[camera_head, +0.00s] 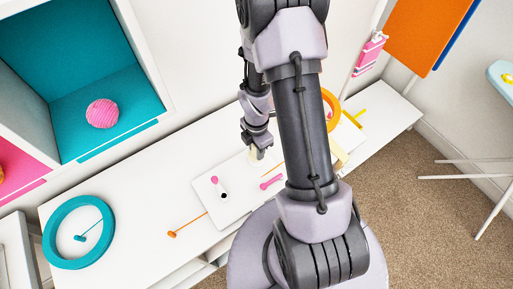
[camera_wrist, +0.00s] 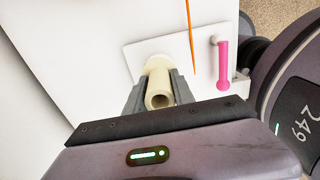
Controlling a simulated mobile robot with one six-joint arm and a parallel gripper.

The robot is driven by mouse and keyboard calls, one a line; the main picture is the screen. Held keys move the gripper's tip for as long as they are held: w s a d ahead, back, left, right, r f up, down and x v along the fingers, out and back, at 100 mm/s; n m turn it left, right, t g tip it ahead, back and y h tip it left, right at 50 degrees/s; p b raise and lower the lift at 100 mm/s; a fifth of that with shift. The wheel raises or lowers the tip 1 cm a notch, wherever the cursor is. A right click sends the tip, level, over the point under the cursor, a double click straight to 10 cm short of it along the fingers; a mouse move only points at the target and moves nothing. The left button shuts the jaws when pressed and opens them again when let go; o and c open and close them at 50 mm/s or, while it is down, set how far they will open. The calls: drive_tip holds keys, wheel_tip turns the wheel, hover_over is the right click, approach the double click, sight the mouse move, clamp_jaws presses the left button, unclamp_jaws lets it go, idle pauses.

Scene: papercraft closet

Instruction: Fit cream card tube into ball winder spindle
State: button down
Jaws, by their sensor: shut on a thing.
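The cream card tube (camera_wrist: 158,98) is between the two fingers of my gripper (camera_wrist: 158,86) in the wrist view, its open round end facing the camera. My gripper is shut on it. A wider cream part (camera_wrist: 157,65) shows just beyond the fingers; I cannot tell whether it is the tube's far end or another piece. In the head view my gripper (camera_head: 260,151) is over the far side of a white board (camera_head: 240,205), with a bit of cream beside it. A pink handle (camera_wrist: 223,62) lies right of the tube. I cannot make out the spindle clearly.
The board also carries a pink-topped peg (camera_head: 214,180) and a small black-and-white pin (camera_head: 223,195). An orange stick (camera_head: 188,225) lies beside it. A teal ring (camera_head: 80,232) is at the table's left, an orange ring (camera_head: 331,108) at the right. The table between teal ring and board is mostly clear.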

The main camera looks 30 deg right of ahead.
drive_tip(key=shift+f+b, duration=0.7)
drive_tip(key=shift+f, duration=0.2)
